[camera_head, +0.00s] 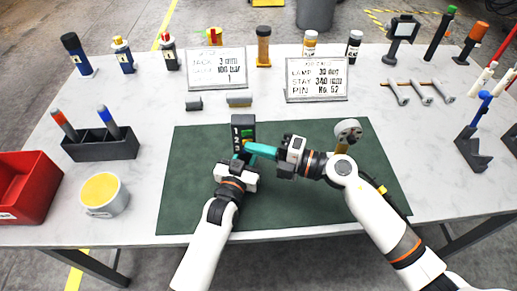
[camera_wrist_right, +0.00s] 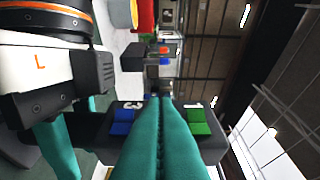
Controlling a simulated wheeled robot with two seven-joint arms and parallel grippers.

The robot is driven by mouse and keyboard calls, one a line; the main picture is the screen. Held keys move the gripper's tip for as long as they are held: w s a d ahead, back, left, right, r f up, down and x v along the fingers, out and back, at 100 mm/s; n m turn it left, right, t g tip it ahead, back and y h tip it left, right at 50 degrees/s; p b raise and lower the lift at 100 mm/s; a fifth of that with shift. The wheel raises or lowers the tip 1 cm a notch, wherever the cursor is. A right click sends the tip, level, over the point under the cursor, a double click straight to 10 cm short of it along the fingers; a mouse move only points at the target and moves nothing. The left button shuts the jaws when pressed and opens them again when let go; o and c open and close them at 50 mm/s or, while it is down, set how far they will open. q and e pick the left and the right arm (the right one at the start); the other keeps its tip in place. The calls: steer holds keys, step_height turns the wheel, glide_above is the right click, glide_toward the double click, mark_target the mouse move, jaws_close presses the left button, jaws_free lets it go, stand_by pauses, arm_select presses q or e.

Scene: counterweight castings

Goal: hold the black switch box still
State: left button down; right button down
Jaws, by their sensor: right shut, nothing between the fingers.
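The black switch box (camera_head: 243,128) stands upright on the green mat, with numbers on its face. In the right wrist view the box (camera_wrist_right: 98,122) shows a blue switch (camera_wrist_right: 122,122) by the 3 and a green switch (camera_wrist_right: 198,121) by the 1. My left gripper (camera_head: 242,158) has its teal fingers at the lower part of the box, apparently one on each side, closed on it. My right gripper (camera_head: 250,149) is shut and empty, its teal fingertips in front of the box. Its fingers (camera_wrist_right: 160,140) hide the box's middle; contact is unclear.
The green mat (camera_head: 190,190) lies on the white table. A red bin (camera_head: 28,190), a tub with a yellow top (camera_head: 102,194) and a black holder (camera_head: 100,147) stand at left. Two signs (camera_head: 217,68) and (camera_head: 317,79) stand behind. A round-headed part (camera_head: 347,130) is beside my right arm.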

steer(key=shift+w+a, duration=0.15)
steer(key=shift+w, duration=0.05)
steer(key=s+d, duration=0.7)
steer(key=s, duration=0.4)
steer(key=shift+s, duration=0.15)
steer(key=shift+a, duration=0.1)
arm_select(q)
steer(key=c, duration=1)
jaws_free()
steer(key=shift+o, duration=0.2)
